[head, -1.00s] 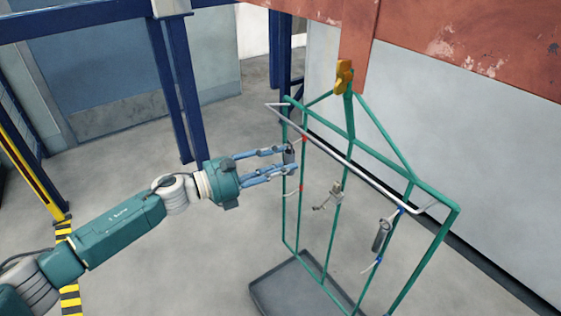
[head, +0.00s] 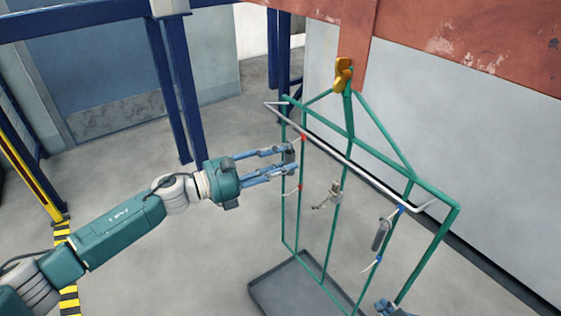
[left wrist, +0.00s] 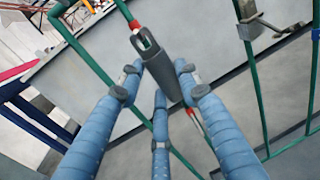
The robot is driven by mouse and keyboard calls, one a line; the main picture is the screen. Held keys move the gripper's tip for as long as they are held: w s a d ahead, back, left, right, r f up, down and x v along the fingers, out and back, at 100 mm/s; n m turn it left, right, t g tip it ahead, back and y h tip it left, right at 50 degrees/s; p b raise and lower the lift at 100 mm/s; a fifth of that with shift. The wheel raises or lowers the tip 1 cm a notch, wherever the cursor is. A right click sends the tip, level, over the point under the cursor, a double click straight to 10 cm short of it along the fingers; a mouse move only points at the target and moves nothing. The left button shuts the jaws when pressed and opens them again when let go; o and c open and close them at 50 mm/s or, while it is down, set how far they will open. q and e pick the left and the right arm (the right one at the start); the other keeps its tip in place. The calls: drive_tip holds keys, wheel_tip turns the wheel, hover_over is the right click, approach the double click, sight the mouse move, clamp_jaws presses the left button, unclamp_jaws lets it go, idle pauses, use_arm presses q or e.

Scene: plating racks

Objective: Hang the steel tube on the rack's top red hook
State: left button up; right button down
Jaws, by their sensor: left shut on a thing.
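My left gripper (head: 284,163) is shut on the steel tube (head: 289,155), a dark grey cylinder held upright at the left side of the green rack (head: 350,122). In the left wrist view the tube (left wrist: 158,72) sits between the blue fingers, its top eyelet (left wrist: 146,42) pointing away from the palm. The rack's top red hook (head: 303,138) is just above and right of the tube. In the left wrist view its red mark (left wrist: 134,25) appears close to the eyelet. I cannot tell whether the eyelet touches the hook. My right gripper (head: 388,306) is only partly visible at the bottom edge.
A lower red hook (head: 300,188) is below. Another grey cylinder (head: 380,235) hangs by the top blue hook (head: 400,210), and a metal bracket (head: 331,195) hangs at the middle bar. A grey tray (head: 278,288) lies under the rack. Floor left of the rack is clear.

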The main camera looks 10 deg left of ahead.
idle(0.4)
use_arm(q)
drive_tip(key=o, duration=1.3)
drive_tip(key=shift+o, duration=0.2)
drive_tip(key=shift+a, duration=0.1)
